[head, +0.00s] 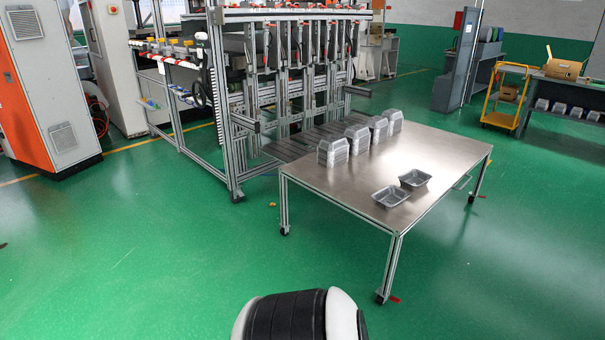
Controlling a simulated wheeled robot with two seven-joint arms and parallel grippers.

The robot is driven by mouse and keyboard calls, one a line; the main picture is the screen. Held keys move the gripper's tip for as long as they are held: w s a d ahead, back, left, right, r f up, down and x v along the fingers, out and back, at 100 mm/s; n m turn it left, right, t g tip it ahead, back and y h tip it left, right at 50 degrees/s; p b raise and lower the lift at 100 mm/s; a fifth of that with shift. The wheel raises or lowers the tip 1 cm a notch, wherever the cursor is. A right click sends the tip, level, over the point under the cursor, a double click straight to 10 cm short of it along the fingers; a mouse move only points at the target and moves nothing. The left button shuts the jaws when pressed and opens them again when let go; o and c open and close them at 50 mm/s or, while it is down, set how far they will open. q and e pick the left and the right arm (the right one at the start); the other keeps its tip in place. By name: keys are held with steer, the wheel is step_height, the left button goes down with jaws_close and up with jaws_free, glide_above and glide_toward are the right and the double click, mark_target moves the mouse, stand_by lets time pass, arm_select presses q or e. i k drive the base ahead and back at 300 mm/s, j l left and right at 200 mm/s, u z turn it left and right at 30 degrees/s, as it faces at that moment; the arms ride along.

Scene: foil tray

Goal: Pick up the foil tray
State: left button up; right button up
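Two single foil trays lie open side up near the front right of a metal table (345,178). The nearer foil tray (391,196) is close to the table's front edge. The other foil tray (415,178) sits just behind it and to the right. Several stacks of upside-down foil trays stand in a row along the table's back left, the nearest being a stack (334,152). Neither of my grippers is in view. A black and white rounded part at the bottom centre appears to be mine.
An aluminium frame rack (225,120) stands behind the table at the left. An orange and white cabinet (45,80) is at the far left. A yellow cart (506,95) stands at the back right. Green floor (150,250) is clear in front of the table.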

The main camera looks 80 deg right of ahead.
mark_target(391, 197)
steer(key=z, duration=3.4)
steer(key=i+j+u, duration=0.55)
steer(key=i, duration=0.35)
steer(key=i+j+u, duration=0.25)
steer(key=i, duration=0.2)
steer(key=i+u, duration=0.3)
steer(key=i, duration=0.15)
steer(key=i+z, duration=0.3)
steer(key=i+j+z, duration=0.3)
steer(key=i, duration=0.15)
steer(key=i+j+z, duration=0.15)
steer(key=i+z, duration=0.15)
steer(key=i, duration=0.05)
